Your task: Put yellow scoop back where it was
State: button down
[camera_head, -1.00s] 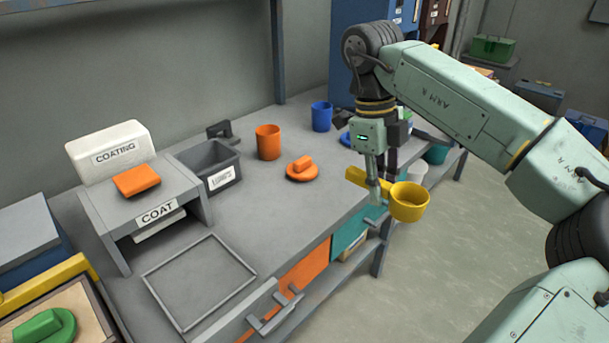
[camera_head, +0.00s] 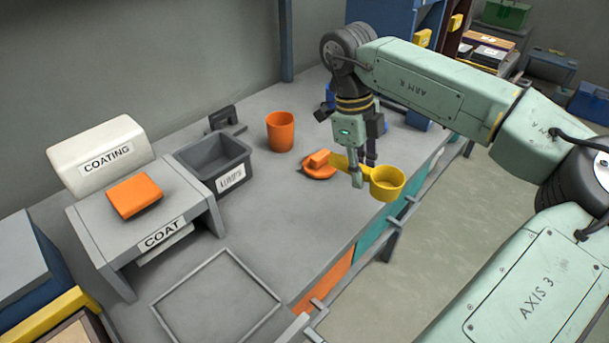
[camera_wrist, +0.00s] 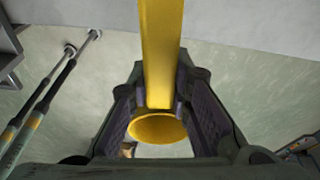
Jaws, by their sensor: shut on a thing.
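The yellow scoop (camera_head: 387,184) is a round cup with a flat handle. My gripper (camera_head: 364,172) is shut on its handle and holds it above the front edge of the grey bench, cup to the right. In the wrist view the scoop's handle (camera_wrist: 161,55) runs between the two fingers of my gripper (camera_wrist: 160,108), with part of the cup's rim below.
An orange cup (camera_head: 280,132) stands on the bench behind. A grey labelled bin (camera_head: 213,160), a COAT stand (camera_head: 160,228) with an orange block (camera_head: 135,196), and an empty square frame (camera_head: 216,303) are to the left. Open floor (camera_head: 450,215) lies at the right.

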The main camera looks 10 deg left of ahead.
aim_at(307, 219)
jog(key=a+f+n, duration=0.3)
jog(key=a+f, duration=0.2)
jog(key=a, duration=0.5)
jog(key=shift+t, duration=0.3)
jog(key=shift+s+a+f+b, duration=0.15)
jog(key=shift+f+b, duration=0.5)
jog(key=shift+f, duration=0.9)
jog(key=shift+a+f+b, duration=0.1)
jog(key=shift+f+b, duration=0.55)
jog(key=shift+f, duration=0.9)
jog(key=shift+f+b, duration=0.4)
jog(key=shift+s+f+b, duration=0.3)
jog(key=shift+f+b, duration=0.3)
jog(key=shift+f, duration=0.05)
jog(key=c, duration=1.4)
grip_release()
jog(key=shift+f, duration=0.15)
jog(key=shift+a, duration=0.1)
